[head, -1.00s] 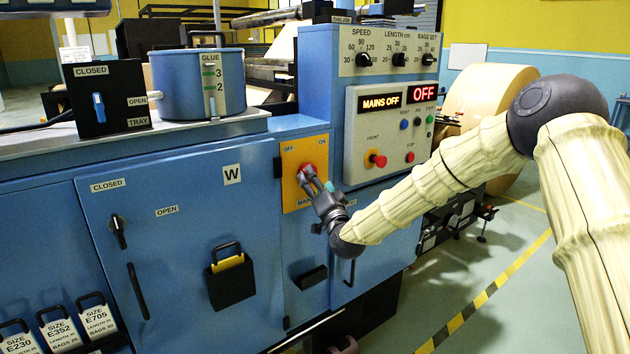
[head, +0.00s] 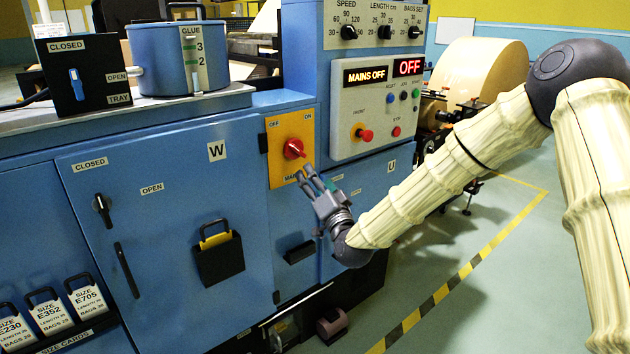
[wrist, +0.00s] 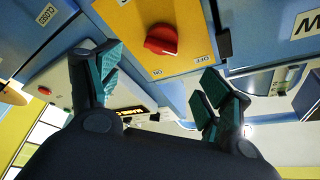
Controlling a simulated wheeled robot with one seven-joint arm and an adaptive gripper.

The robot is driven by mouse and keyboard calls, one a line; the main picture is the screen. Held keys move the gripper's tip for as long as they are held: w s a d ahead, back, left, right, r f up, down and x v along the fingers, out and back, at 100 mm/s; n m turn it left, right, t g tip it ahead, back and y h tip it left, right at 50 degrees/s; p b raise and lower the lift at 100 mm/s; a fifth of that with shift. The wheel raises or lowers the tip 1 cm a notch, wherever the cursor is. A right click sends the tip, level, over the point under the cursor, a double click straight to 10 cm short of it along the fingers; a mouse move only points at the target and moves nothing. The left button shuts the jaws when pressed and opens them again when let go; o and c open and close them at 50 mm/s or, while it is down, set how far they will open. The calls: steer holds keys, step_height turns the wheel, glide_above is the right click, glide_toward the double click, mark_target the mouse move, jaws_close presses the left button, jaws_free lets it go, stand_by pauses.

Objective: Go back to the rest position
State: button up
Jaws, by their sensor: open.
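My gripper (head: 306,177) is open and empty, just below and right of the red mains knob (head: 294,149). The knob sits on a yellow plate (head: 276,173) marked OFF and ON on the blue machine's front. A gap shows between the fingers and the knob. In the wrist view, the open fingers (wrist: 157,93) stand apart with teal pads, and the red knob (wrist: 162,39) is beyond them, touching neither. The display (head: 366,75) reads MAINS OFF and the smaller one (head: 410,67) reads OFF.
A control panel (head: 350,139) with dials, buttons and a red knob is above my gripper. A blue cabinet door (head: 165,270) with a black holder (head: 219,262) is to the left. A large kraft roll (head: 490,75) stands behind my arm. The floor at right is open, with a striped line (head: 440,293).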

steer(key=s+d+f+n+g+h+p, duration=0.1)
steer(key=s+d+f+g+p, duration=0.15)
steer(key=s+f, duration=0.55)
steer(key=s+d+f+n+g+h+p, duration=0.1)
steer(key=s+f+g, duration=0.35)
steer(key=f, duration=0.85)
steer(key=s+d+f+n+g+h+p, duration=0.1)
steer(key=s+d+f+g, duration=0.15)
steer(key=s+f, duration=0.6)
steer(key=s+d+f+g+h+p, duration=0.1)
steer(key=s+d+f+g, duration=0.2)
steer(key=s, duration=0.8)
steer(key=s+d+f+n+g+h+p, duration=0.1)
steer(key=s+d+f+g, duration=0.3)
steer(key=s, duration=0.8)
steer(key=s+d+f+g+h+p, duration=0.2)
steer(key=s+d+f, duration=0.3)
steer(key=s, duration=0.7)
steer(key=shift+d+f+n+g, duration=0.15)
steer(key=shift+d+n+g, duration=0.25)
steer(key=shift+g, duration=0.35)
